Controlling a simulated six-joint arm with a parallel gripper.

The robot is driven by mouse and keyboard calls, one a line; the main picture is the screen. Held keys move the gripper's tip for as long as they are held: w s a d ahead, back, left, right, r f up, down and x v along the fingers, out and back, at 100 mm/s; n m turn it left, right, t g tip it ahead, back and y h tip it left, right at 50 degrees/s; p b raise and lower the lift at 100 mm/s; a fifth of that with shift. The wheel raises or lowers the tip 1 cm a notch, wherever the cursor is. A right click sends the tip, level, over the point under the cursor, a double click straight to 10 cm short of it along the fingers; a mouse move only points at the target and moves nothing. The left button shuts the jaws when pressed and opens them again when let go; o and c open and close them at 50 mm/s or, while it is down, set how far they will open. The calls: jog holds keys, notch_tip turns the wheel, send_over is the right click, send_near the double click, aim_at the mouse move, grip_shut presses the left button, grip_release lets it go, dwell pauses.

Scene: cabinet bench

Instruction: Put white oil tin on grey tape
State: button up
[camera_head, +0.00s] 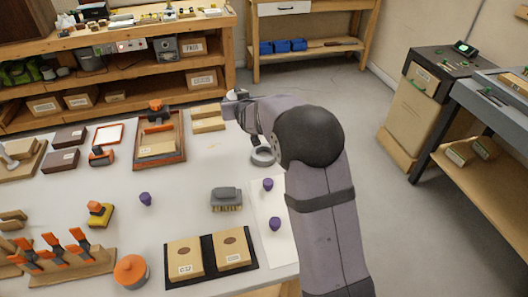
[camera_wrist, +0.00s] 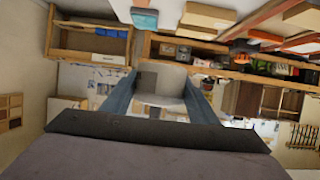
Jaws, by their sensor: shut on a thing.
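My gripper (camera_head: 236,98) is at the far edge of the white table in the head view, raised in front of the floor. In the wrist view, its two bluish fingers (camera_wrist: 161,88) are shut on a pale white-grey thing, which I take to be the white oil tin (camera_wrist: 160,104). In the head view, only a small whitish part of the tin shows by the gripper. The grey tape (camera_head: 262,163) is a ring lying on the table, nearer than the gripper and just left of my arm. My arm passes close beside it. Nothing is seen on the tape.
Tan boxes (camera_head: 208,125) lie left of the gripper. A wooden tray (camera_head: 171,163) is farther left. A grey brush (camera_head: 226,198) and purple pieces (camera_head: 268,184) on a white sheet lie nearer. Some tabletop left of the tape is clear.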

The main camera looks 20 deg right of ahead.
jog(key=shift+s+d+n+y, duration=0.3)
jog(key=shift+s+d+n, duration=0.1)
jog(key=shift+d, duration=0.35)
jog(key=shift+s+d+f+y, duration=0.3)
jog(key=shift+s+d+y, duration=0.15)
jog(key=shift+d, duration=0.1)
jog(key=n+y, duration=0.2)
send_over(264, 152)
notch_tip(264, 152, down, 4)
jog(key=shift+f, duration=4.9)
jog(key=shift+f, duration=0.2)
jog(key=o, duration=1.5)
jog(key=shift+o, duration=0.2)
jog(key=shift+r, duration=0.15)
